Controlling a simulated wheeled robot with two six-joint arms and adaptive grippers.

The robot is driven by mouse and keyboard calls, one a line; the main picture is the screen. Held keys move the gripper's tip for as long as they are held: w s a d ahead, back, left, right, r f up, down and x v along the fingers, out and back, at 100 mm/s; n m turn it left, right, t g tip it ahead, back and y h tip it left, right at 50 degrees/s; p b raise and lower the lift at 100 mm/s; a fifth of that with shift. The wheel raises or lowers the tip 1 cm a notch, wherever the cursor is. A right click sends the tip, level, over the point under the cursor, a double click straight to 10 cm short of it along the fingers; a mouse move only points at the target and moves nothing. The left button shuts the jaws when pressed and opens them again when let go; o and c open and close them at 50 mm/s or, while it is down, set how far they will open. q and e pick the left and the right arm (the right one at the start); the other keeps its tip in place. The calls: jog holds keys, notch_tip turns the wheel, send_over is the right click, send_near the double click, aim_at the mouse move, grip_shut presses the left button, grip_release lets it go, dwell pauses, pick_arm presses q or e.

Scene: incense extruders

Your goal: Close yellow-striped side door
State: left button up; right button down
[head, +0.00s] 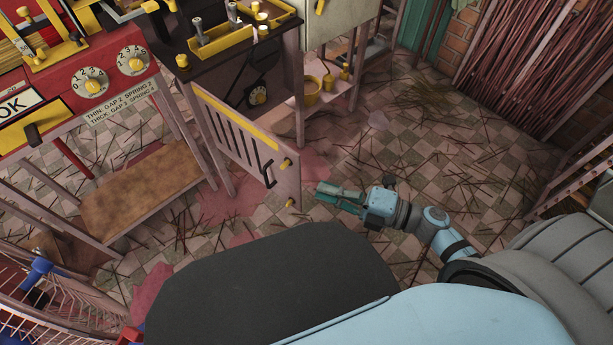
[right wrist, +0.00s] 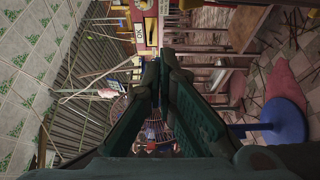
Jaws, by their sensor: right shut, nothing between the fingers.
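The side door (head: 232,138) is a pale slatted panel with a yellow stripe along its top edge. It stands out at an angle from the dark-topped bench (head: 225,32), so it looks open. A dark handle (head: 267,172) is near its right end, with yellow fittings on the end edge. My right gripper (head: 322,193) is just right of that end, low over the floor, pointing left. It is shut and empty, and a small gap seems to part it from the door. Its dark fingers (right wrist: 152,78) meet in the right wrist view. My left gripper is out of view.
A red machine (head: 95,85) with two dials stands at the left above a brown shelf (head: 140,195). A wire basket (head: 60,305) is at the lower left. Bundled sticks (head: 535,50) line the back right. The tiled floor (head: 400,150) right of the door is open, with scattered sticks.

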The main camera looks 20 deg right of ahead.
aim_at(299, 164)
jog(key=x, duration=1)
jog(key=d, duration=0.1)
jog(key=w+d, duration=0.1)
jog(key=d+b, duration=0.1)
jog(key=shift+w+d+r, duration=0.25)
jog(key=shift+w+d, duration=0.05)
jog(key=shift+w, duration=0.05)
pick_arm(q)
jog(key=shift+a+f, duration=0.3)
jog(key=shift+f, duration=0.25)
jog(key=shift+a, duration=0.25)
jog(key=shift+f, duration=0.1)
